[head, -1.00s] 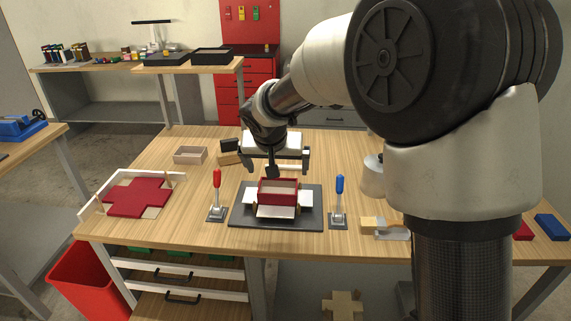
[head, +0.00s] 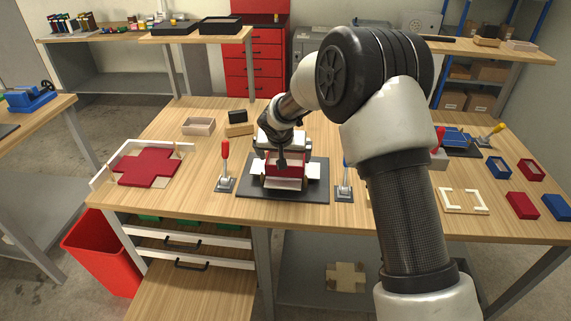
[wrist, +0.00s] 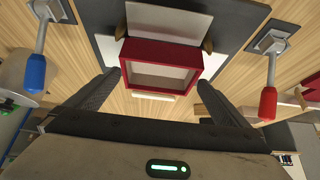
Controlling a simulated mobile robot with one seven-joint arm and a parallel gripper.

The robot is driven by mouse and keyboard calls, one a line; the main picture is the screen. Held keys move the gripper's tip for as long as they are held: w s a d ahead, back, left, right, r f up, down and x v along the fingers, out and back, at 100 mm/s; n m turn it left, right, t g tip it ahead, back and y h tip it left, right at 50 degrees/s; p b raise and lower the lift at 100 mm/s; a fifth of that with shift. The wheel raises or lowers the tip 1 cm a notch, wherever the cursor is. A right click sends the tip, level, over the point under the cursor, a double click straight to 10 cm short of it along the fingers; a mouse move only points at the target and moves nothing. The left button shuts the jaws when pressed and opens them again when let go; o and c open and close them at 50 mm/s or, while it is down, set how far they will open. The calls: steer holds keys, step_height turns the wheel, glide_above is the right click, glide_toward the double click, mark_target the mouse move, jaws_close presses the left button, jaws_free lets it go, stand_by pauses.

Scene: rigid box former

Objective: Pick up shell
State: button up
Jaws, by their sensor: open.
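The shell is a red open-topped box (head: 291,171) sitting on the former on a dark plate (head: 307,194) in the head view. White flaps stick out at its base. In the wrist view the red shell (wrist: 160,52) shows its hollow opening just ahead of the fingers. My gripper (wrist: 157,84) is open and empty there, with one dark finger on each side of the shell's near end. In the head view my gripper (head: 277,158) is over the shell and partly hides it. Whether the fingers touch the shell cannot be told.
A red-handled lever (head: 225,160) stands left of the plate and a blue-handled lever (wrist: 36,70) on its other side. A white-edged tray with a red cross-shaped blank (head: 148,167) lies at the left. A small open wooden box (head: 199,126) stands behind. My arm hides part of the right table.

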steer(key=x, duration=0.3)
steer(key=shift+w+d+f, duration=0.1)
steer(key=shift+w+f, duration=0.05)
steer(key=shift+w, duration=0.2)
steer(key=c, duration=0.7)
steer(key=shift+c, duration=0.2)
